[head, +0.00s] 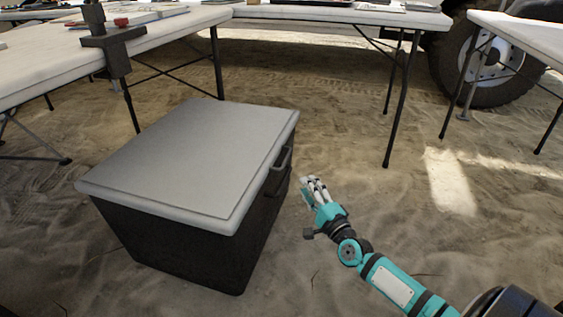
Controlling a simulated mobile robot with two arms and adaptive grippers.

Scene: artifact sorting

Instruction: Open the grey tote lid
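The tote stands on the sand left of centre, with a dark body (180,250) and a flat light grey lid (195,160). The lid lies closed on the body. A dark handle (280,170) shows on the tote's right side. My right gripper (313,187) is just right of the tote, near the handle side and a little apart from it in the picture. Its pale fingers point up and left toward the tote. Whether the fingers are open or shut is too small to tell.
A white folding table (40,60) with a dark clamp-like fixture (108,42) stands behind the tote at left. More tables stand at the back (330,14) and right (530,38). A vehicle wheel (485,65) is at back right. Sand around the tote's right side is clear.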

